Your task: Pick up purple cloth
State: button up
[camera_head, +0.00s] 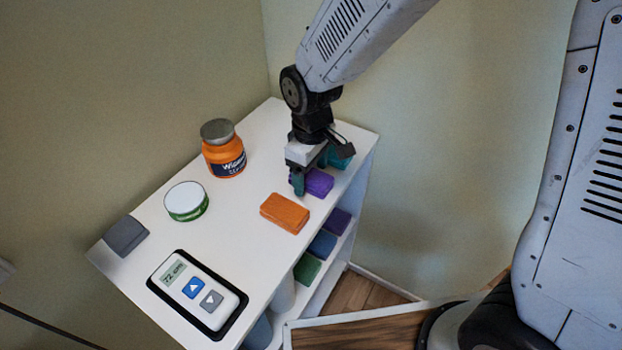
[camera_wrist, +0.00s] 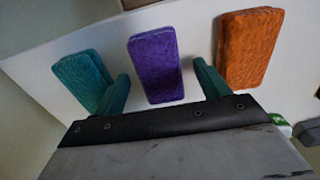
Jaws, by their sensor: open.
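The purple cloth (camera_head: 319,183) is a folded block lying on the white shelf top, between a teal cloth and an orange cloth. It also shows in the wrist view (camera_wrist: 155,66), upright in the picture and in line with the gap between my fingers. My gripper (camera_head: 310,182) is open just above and beside the purple cloth, and hides part of it in the head view. In the wrist view its two teal fingers (camera_wrist: 161,84) stand either side of the purple cloth's near end. I cannot tell how far above the top the fingertips are.
The teal cloth (camera_wrist: 82,79) is close to the left finger, and the orange cloth (camera_head: 285,213) is beyond the right finger. An orange jar (camera_head: 224,155), a white-lidded tub (camera_head: 186,201), a grey block (camera_head: 125,236) and a control panel (camera_head: 197,294) are also on top. More folded cloths (camera_head: 322,243) sit on the lower shelf.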

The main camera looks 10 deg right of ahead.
jog(key=c, duration=1.1)
jog(key=shift+o, duration=0.2)
jog(key=shift+r, duration=0.1)
